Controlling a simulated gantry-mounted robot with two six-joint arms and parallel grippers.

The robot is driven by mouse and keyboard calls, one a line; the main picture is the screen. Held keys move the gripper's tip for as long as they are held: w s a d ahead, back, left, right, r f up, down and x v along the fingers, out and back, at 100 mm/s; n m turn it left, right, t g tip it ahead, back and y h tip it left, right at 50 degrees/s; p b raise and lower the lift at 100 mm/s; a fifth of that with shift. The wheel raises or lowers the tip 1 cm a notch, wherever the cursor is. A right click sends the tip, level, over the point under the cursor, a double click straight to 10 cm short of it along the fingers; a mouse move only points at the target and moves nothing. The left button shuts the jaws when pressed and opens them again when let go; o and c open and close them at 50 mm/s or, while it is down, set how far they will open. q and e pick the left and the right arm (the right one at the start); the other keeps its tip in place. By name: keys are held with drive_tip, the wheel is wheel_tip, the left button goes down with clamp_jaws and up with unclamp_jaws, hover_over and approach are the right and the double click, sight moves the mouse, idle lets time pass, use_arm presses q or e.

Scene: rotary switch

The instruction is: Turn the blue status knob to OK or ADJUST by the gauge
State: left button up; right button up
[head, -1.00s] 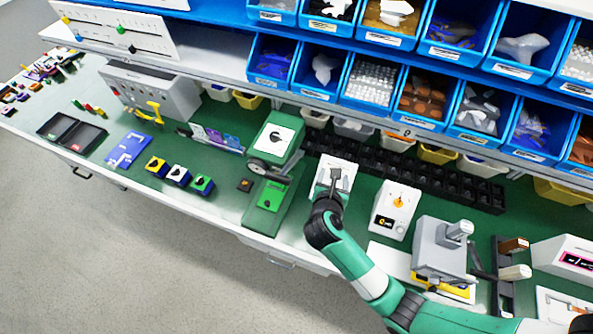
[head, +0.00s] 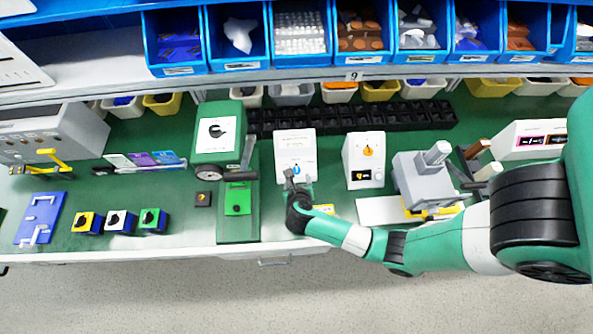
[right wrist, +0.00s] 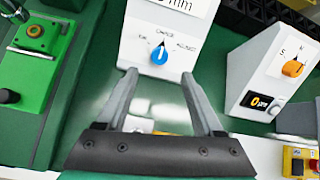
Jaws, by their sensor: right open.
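The blue status knob (right wrist: 159,57) is on the sloped front of a white box (right wrist: 133,52), with small labels around it that I cannot read surely. A pale mark shows on the knob, but its exact heading is unclear. The head view also shows the knob (head: 296,170) small on the white box (head: 295,146). My right gripper (right wrist: 158,76) is open and empty, its fingertips to either side of and just below the knob in the wrist view. It also shows in the head view (head: 298,181). My left gripper is out of view.
A round dial gauge (head: 208,172) sits at the green machine (head: 218,143) on the left. A white box with an orange knob (head: 366,152) stands right of the blue-knob box. A grey lever device (head: 418,177) is farther right. Bins line the back.

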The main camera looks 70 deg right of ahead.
sight(297, 171)
drive_tip(key=b+x, duration=0.2)
drive_tip(key=x, duration=0.6)
drive_tip(key=shift+w+d+f+b, duration=0.1)
drive_tip(key=shift+f+b, duration=0.05)
drive_tip(key=shift+b, duration=0.2)
clamp_jaws()
